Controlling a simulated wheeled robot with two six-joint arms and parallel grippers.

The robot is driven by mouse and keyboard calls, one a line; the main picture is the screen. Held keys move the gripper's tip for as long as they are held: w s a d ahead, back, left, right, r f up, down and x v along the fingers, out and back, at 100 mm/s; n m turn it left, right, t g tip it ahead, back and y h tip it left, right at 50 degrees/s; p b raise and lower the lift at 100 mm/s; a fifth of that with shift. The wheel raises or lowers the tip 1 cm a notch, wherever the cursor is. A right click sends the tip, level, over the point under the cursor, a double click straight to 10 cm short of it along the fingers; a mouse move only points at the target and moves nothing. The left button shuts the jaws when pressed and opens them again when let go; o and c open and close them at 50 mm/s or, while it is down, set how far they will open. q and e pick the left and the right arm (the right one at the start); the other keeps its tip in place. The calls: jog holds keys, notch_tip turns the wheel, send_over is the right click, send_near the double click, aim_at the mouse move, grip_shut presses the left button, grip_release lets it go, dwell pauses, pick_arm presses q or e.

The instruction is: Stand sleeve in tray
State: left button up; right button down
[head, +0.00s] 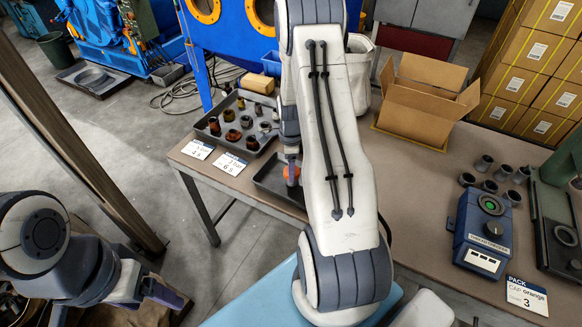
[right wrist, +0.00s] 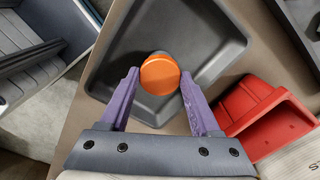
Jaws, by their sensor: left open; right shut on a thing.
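The sleeve has a round orange end (right wrist: 160,77), with a grey edge showing behind it. My right gripper (right wrist: 157,88) is shut on it and holds it over the small dark tray (right wrist: 215,45). I cannot tell whether the sleeve touches the tray floor. In the head view my right arm hides most of the small tray (head: 264,181), and a bit of orange (head: 291,172) shows at the right gripper (head: 292,166). My left gripper (head: 166,293) is low at the left, away from the table, open and empty.
A red bin (right wrist: 250,103) stands beside the small tray. A larger tray (head: 205,128) of metal and brown sleeves is left of my right arm. An open carton (head: 420,110), several grey sleeves (head: 484,163) and a blue device (head: 483,235) stand on the right.

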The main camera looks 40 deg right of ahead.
jog(key=shift+f, duration=0.25)
grip_release()
notch_tip(320, 180, up, 10)
jog(key=r+b, duration=0.1)
jog(key=s+a+r+n, duration=0.2)
jog(key=a+r+n, duration=0.2)
jog(key=a+n, duration=0.5)
jog(key=s+a+r+n, duration=0.1)
jog(key=a+r+n, duration=0.3)
jog(key=a, duration=0.9)
jog(key=s+a+n, duration=0.4)
jog(key=s+n, duration=0.2)
jog(key=s+a+r+n, duration=0.1)
jog(key=s+a+n, duration=0.3)
jog(key=s+n, duration=0.2)
jog(key=s+a+r+n+y, duration=0.1)
jog(key=s+a+n, duration=0.3)
jog(key=s+n, duration=0.2)
jog(key=shift+s+n, duration=0.1)
jog(key=shift+n, duration=0.7)
